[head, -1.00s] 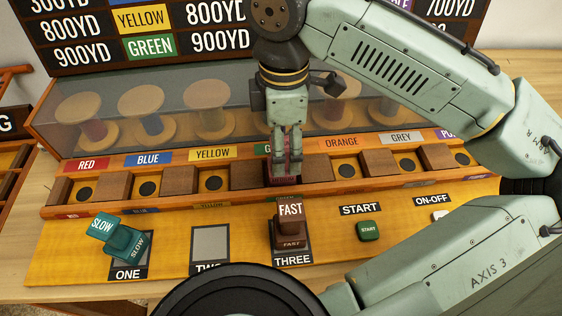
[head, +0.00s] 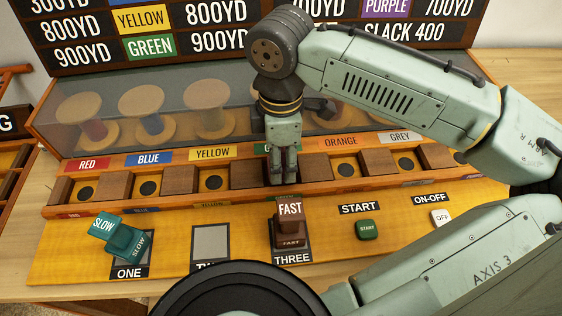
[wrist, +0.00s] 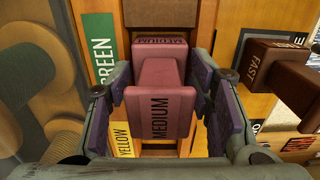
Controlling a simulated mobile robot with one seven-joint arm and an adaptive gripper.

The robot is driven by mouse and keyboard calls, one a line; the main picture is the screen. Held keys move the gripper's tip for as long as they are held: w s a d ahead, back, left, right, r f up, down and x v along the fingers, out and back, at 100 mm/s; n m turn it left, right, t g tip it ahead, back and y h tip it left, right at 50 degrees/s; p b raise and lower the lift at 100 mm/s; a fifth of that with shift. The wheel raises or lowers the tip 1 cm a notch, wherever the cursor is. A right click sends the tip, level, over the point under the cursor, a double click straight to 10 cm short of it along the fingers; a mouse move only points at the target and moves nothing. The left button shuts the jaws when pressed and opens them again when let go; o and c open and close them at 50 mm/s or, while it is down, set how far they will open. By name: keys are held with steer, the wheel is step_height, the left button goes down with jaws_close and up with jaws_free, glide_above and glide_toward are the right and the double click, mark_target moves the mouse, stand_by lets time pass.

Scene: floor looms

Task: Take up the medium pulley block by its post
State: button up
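The medium pulley block (wrist: 158,112) is dusky pink, with a post marked MEDIUM standing toward the wrist camera and a wider base labelled MEDIUM. It sits in the rail bay beside the GREEN label (wrist: 102,55). My gripper (head: 281,182) is down at that bay in the head view, its fingers hiding the block there. In the wrist view, the purple-padded fingers of my gripper (wrist: 160,95) stand on either side of the post. They look open, with narrow gaps beside the post; contact is not clear.
The dark brown FAST block (head: 290,225) stands on slot THREE, in front of my gripper. The teal SLOW block (head: 110,235) is tilted on slot ONE. Brown dividers flank the bays on the rail (head: 215,204). A clear cover (head: 180,85) with spools stands behind.

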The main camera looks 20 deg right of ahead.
steer(key=c, duration=1)
steer(key=shift+o, duration=0.2)
steer(key=shift+r, duration=0.15)
